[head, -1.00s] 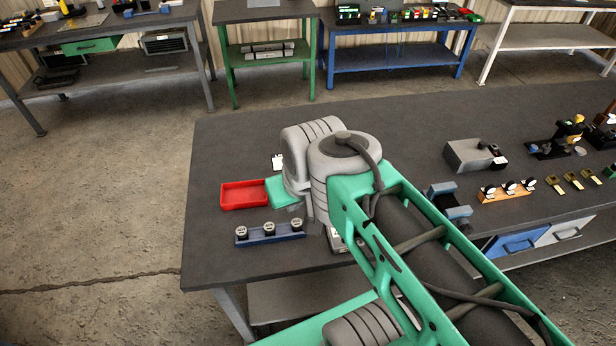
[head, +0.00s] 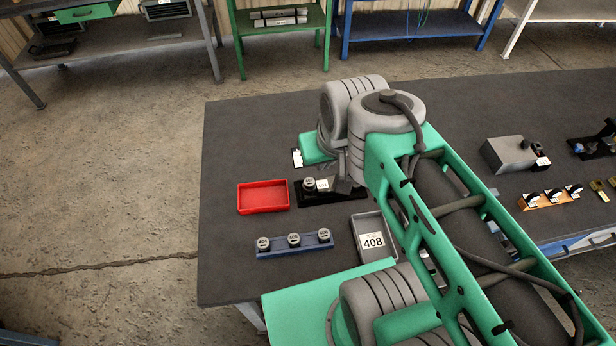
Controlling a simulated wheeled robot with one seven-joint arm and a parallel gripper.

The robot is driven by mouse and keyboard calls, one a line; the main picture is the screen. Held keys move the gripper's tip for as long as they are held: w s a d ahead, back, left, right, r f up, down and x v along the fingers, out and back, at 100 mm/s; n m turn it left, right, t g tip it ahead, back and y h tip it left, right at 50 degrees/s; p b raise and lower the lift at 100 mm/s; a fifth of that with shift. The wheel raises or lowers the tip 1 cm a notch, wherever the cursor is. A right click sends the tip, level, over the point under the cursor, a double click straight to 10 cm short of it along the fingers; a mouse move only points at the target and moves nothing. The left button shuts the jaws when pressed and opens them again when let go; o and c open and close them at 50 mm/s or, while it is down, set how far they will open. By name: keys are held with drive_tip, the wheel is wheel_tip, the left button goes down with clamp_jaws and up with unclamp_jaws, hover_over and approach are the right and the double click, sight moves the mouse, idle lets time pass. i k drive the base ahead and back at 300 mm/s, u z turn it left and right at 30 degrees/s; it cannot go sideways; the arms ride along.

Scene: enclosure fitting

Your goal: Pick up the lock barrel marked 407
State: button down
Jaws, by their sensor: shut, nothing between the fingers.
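Three lock barrels with pale marked tops stand in a row on a blue rack (head: 278,250): the left one (head: 263,244), the middle one (head: 294,240) and the right one (head: 323,237). Their markings are too small to read, so I cannot tell which is 407. My gripper (head: 344,185) shows only in part below my grey wrist, behind and to the right of the rack. It is shut and empty, apart from the barrels; its fingertips are hard to make out.
A red tray (head: 263,197) lies behind the rack. A black fixture (head: 318,198) with a small round part and a white tag sits beside my gripper. A grey bin marked 408 (head: 361,226) stands right of the rack. My arm covers the table's middle.

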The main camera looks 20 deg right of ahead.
sight(309, 183)
drive_tip(key=u, duration=0.5)
drive_tip(key=k, duration=0.65)
drive_tip(key=u, duration=0.95)
drive_tip(key=k, duration=0.6)
drive_tip(key=u, duration=0.15)
drive_tip(key=i, duration=1.1)
drive_tip(key=z, duration=0.7)
